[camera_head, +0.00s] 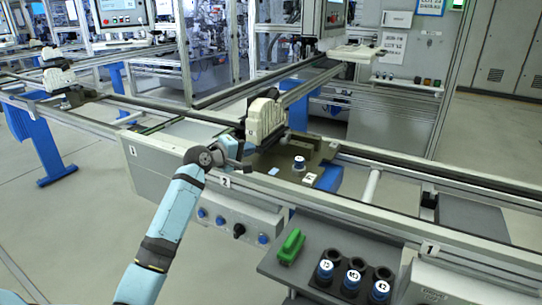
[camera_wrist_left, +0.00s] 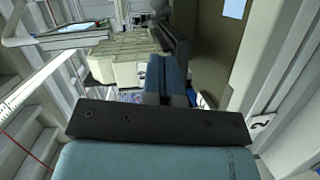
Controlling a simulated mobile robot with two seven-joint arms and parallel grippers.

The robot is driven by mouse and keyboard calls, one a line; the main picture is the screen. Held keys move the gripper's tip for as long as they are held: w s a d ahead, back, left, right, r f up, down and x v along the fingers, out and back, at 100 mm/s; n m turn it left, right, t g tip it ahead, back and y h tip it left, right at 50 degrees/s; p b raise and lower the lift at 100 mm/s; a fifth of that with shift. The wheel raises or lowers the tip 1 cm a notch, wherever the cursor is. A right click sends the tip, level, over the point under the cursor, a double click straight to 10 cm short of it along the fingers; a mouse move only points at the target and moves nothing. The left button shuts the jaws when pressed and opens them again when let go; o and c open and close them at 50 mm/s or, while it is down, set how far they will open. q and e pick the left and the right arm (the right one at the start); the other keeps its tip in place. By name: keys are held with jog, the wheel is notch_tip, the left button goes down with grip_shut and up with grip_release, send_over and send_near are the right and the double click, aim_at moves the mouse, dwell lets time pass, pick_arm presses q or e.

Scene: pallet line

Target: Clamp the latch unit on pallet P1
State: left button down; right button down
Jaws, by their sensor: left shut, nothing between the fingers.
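The latch unit (camera_head: 266,118), a cream ribbed housing, stands upright on the dark olive pallet (camera_head: 322,152) at the middle of the conveyor. In the left wrist view the cream housing (camera_wrist_left: 118,62) shows up close on the left, with the pallet's surface (camera_wrist_left: 215,45) to the right. My left gripper (camera_head: 243,150) is shut and empty, low at the near left side of the latch unit. In the left wrist view its blue fingers (camera_wrist_left: 167,78) are together beside the housing. I cannot tell whether they touch it. My right gripper is not in view.
A round knob with a blue and white top (camera_head: 299,163) stands on the pallet. A grey shelf (camera_head: 330,233) in front carries a green object (camera_head: 291,247) and a dark holder with blue-capped pieces (camera_head: 354,275). A control panel (camera_head: 236,220) lies below the rail. Another cream unit (camera_head: 60,78) stands further left.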

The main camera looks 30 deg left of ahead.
pick_arm(q)
jog(key=x, duration=1)
jog(key=shift+d+r+b, duration=0.1)
jog(key=shift+r+b, duration=0.1)
jog(key=shift+b, duration=0.2)
jog(key=shift+d, duration=0.15)
